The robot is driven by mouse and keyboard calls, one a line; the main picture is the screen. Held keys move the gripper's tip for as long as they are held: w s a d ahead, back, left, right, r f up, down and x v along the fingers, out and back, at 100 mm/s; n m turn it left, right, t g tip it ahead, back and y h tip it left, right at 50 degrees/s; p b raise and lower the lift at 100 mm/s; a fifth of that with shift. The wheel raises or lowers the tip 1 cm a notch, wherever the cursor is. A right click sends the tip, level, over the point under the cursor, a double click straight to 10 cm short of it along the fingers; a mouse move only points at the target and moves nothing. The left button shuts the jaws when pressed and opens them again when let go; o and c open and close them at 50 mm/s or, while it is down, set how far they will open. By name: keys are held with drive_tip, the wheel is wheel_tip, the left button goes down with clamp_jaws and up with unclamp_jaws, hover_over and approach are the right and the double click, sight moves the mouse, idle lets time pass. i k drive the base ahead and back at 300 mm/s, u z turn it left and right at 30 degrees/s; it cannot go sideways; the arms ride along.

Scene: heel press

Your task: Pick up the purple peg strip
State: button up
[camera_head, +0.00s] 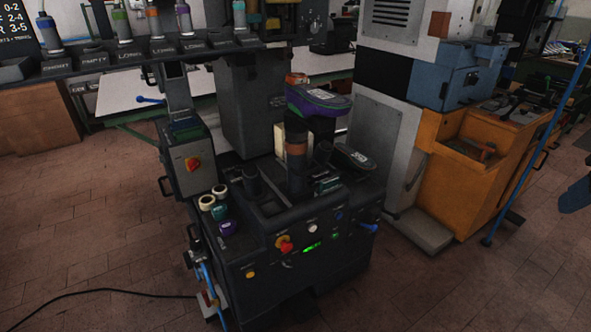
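A small purple piece with a pale label (228,227) lies on the left ledge of the dark press (300,225), at the front of a short row. It may be the purple peg strip, but it is too small to tell its shape. A teal piece (220,211) and two cream rings (207,201) are just behind it. A larger purple form with a green-grey labelled top (318,100) sits higher, at the back of the press. My gripper is not in view, so I cannot see whether it is open or shut.
A shelf (215,48) with labelled slots and banded bottles crosses the upper left. A control box with a red knob (190,160) stands left of the press. An orange bench (470,185) is at right. A black cable (90,292) lies on the open floor at lower left.

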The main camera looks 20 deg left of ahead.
sight(324, 175)
drive_tip(key=u, duration=0.4)
drive_tip(key=i, duration=0.85)
drive_tip(key=u, duration=0.65)
drive_tip(key=k, duration=0.85)
drive_tip(key=u, duration=0.2)
drive_tip(key=i, duration=1.2)
drive_tip(key=u, duration=0.55)
